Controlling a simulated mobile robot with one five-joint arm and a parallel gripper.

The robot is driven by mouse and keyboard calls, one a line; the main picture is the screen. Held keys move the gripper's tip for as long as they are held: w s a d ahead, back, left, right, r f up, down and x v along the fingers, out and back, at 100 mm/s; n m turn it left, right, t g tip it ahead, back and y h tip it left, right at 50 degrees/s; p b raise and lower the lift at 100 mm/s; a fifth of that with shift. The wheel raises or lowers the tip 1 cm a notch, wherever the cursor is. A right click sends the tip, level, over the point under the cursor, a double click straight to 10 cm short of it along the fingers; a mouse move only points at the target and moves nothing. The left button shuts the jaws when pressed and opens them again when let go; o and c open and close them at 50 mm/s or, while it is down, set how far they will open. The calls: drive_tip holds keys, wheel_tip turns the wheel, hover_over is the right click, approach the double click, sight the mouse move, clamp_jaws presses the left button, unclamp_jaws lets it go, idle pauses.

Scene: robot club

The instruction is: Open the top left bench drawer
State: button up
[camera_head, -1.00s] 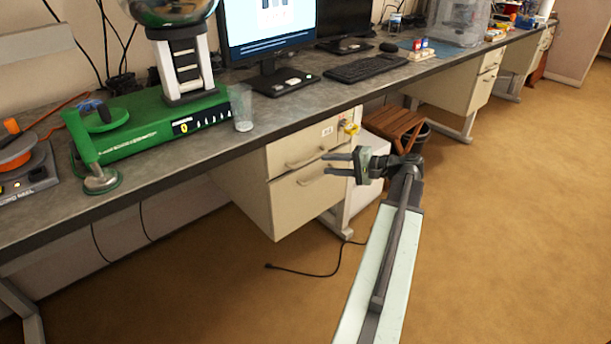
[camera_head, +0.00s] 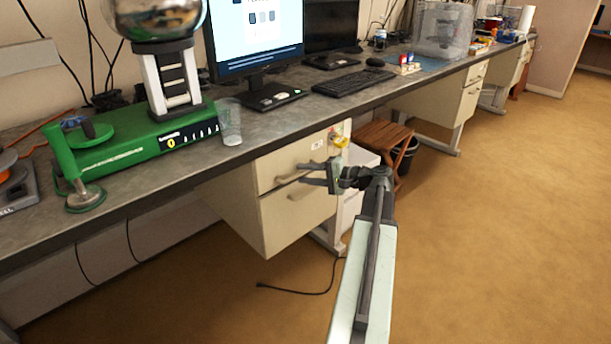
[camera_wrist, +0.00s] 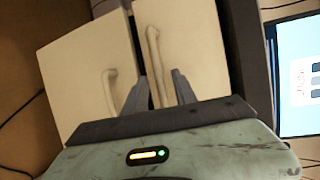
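The cream drawer unit under the near bench has a top drawer (camera_head: 292,163) and a lower drawer (camera_head: 290,218), both looking shut. The top drawer's bar handle (camera_head: 292,175) is close to my gripper (camera_head: 304,173). In the wrist view, the top drawer front (camera_wrist: 192,45) is on the right and the lower one (camera_wrist: 85,75) on the left. The top handle (camera_wrist: 153,50) lies between the two open fingers of my gripper (camera_wrist: 160,92) in the picture. I cannot tell whether they touch it. The lower handle (camera_wrist: 109,90) is left of the fingers.
The bench (camera_head: 190,165) overhangs the drawers. A clear cup (camera_head: 230,122) stands near its edge. A wooden stool (camera_head: 383,143) is to the right, a cable (camera_head: 300,292) lies below. Floor at right is clear.

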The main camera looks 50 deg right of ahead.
clamp_jaws()
idle(1.2)
